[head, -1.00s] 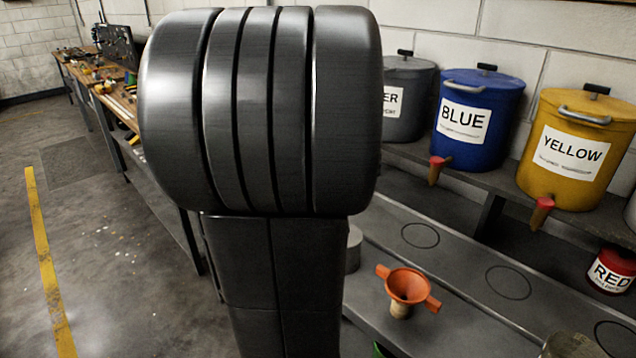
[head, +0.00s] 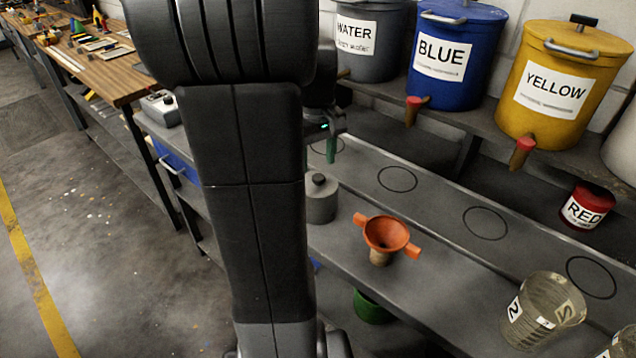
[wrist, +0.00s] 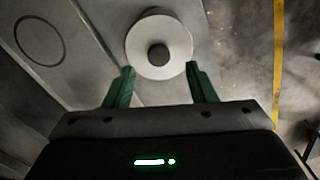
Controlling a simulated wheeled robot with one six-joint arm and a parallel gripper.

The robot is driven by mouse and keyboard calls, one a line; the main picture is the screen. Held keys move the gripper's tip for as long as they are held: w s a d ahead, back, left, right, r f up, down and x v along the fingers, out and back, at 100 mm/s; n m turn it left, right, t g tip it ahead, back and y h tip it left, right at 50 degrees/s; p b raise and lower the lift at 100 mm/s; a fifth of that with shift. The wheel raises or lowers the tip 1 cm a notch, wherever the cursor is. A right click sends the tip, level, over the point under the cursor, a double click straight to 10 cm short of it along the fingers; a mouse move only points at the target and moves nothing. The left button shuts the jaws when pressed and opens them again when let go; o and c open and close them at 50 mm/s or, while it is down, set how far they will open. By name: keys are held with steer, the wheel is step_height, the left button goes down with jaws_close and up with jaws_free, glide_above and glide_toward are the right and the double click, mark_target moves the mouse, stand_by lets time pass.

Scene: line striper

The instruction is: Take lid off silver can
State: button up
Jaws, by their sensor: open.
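The silver can (head: 321,203) stands upright on the grey bench, partly hidden behind my arm in the head view. Its lid with a dark round knob (head: 319,178) is on top. In the wrist view I look down on the pale round lid (wrist: 136,42) and its dark knob (wrist: 158,55). My gripper (wrist: 162,76) is open and empty, its two green fingers apart on the near side of the can. In the head view the green fingertips (head: 336,150) show above and slightly right of the can, clear of the knob.
An orange funnel (head: 387,236) stands right of the can. A clear numbered beaker (head: 540,312) and a red can (head: 587,207) are further right. Water (head: 368,38), blue (head: 455,52) and yellow (head: 560,85) tanks line the raised shelf. Circles mark bare bench spots.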

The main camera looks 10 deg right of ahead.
mark_target(318, 176)
step_height(318, 176, down, 4)
steer(key=shift+s+d, duration=0.1)
steer(key=shift+s, duration=0.05)
steer(key=c, duration=1)
steer(key=shift+c, duration=0.2)
steer(key=shift+r, duration=0.1)
